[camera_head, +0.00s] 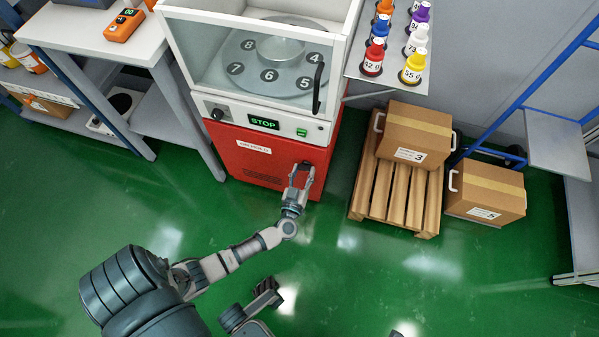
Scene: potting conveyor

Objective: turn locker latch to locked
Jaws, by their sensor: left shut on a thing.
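The red locker (262,158) is the lower cabinet under a white machine, with a small white label on its front. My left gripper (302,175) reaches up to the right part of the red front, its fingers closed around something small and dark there. This is where the latch seems to be, but the fingers largely cover it, so I cannot tell which way it is turned. The locker door looks shut.
The white machine (174,50) above has a glass front, a black handle and a STOP display (264,122). A pallet (407,215) with a cardboard box (414,128) stands to the right, another box (488,192) beside it. A workbench (92,38) is at left. The green floor is mostly clear.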

